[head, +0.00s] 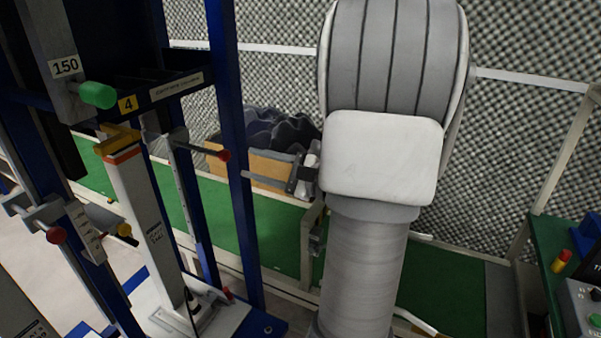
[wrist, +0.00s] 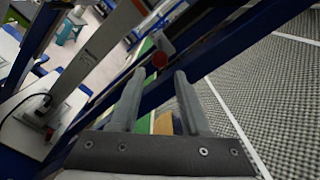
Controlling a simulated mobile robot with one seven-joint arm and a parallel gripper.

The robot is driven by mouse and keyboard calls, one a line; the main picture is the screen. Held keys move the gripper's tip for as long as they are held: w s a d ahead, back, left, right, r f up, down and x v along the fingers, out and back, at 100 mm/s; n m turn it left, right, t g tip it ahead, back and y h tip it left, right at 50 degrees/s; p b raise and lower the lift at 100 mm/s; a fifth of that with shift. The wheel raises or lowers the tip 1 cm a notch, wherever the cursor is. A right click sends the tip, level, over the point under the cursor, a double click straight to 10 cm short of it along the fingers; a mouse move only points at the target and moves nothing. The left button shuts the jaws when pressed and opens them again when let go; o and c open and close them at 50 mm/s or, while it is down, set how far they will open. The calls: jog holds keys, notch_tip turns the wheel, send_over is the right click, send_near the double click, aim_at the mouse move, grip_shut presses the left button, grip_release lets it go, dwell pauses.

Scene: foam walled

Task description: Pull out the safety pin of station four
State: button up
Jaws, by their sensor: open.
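My gripper (wrist: 159,76) is open and empty, with a finger on each side of the line to the knob. I see no contact.
Blue posts (head: 232,150) stand close around the pin. A green-knobbed pin (head: 97,95) is at upper left by a 150 label, and another red knob (head: 56,235) is lower left. A green conveyor (head: 275,235) with an orange-sided bin (head: 268,170) lies behind. A foam wall closes the back.

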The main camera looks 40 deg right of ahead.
jog(key=v, duration=1.1)
jog(key=shift+s+p, duration=0.2)
jog(key=shift+p, duration=0.2)
jog(key=shift+w+a, duration=0.1)
